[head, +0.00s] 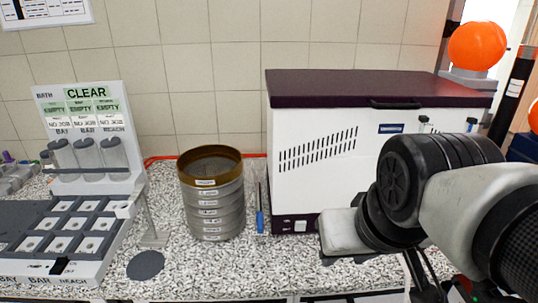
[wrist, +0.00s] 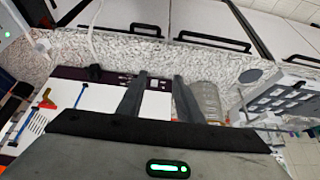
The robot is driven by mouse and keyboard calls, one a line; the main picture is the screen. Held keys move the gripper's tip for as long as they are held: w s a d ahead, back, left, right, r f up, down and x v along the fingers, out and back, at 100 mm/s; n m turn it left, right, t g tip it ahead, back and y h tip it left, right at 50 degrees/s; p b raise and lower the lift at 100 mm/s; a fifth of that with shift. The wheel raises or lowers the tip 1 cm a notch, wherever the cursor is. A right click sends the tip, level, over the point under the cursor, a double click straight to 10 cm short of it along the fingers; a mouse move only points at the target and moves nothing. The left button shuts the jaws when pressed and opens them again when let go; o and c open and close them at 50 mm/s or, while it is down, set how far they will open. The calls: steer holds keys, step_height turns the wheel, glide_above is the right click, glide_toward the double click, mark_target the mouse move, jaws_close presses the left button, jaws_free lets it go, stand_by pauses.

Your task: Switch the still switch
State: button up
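I cannot make out with certainty which part is the still switch. A small pale switch-like plate (head: 300,225) sits low on the dark base of the white cabinet (head: 300,180) in the head view; its position cannot be read. My gripper (wrist: 160,77) is open in the wrist view, with two dark fingers apart and nothing between them. Its fingers lie over the speckled counter near the cabinet. In the head view my arm covers the cabinet's right front and the counter there, and the fingertips are not clear.
A stack of sieves (head: 212,200) stands left of the cabinet, with a blue-handled tool (head: 260,222) between them. A sample rack (head: 75,230) with a panel marked CLEAR (head: 86,93) stands at left. Dark drawer handles (wrist: 146,30) show in the wrist view. Some speckled counter (head: 190,265) is free in front.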

steer(key=shift+f, duration=0.15)
steer(key=c, duration=0.5)
steer(key=w+d+n, duration=0.1)
steer(key=w+n, duration=0.1)
steer(key=n, duration=0.1)
steer(key=w+d+f+n+h, duration=0.1)
steer(key=w+n, duration=0.2)
steer(key=w+d+f+n+h+b, duration=0.1)
steer(key=w+n, duration=0.1)
steer(key=shift+w+d+f+n, duration=0.2)
steer(key=shift+d+f+n, duration=0.1)
steer(key=shift+n, duration=0.1)
jaws_close()
steer(key=w+a+f+n+y+b, duration=0.1)
steer(key=w+a+f+n, duration=0.1)
steer(key=w+f+n, duration=0.5)
steer(key=w+a+f+n+t+y+b, duration=0.1)
steer(key=w+f+n, duration=0.6)
steer(key=n, duration=1.3)
steer(key=shift+w+a+f+t, duration=0.3)
steer(key=shift+w+a+f, duration=0.05)
steer(key=shift+f, duration=0.35)
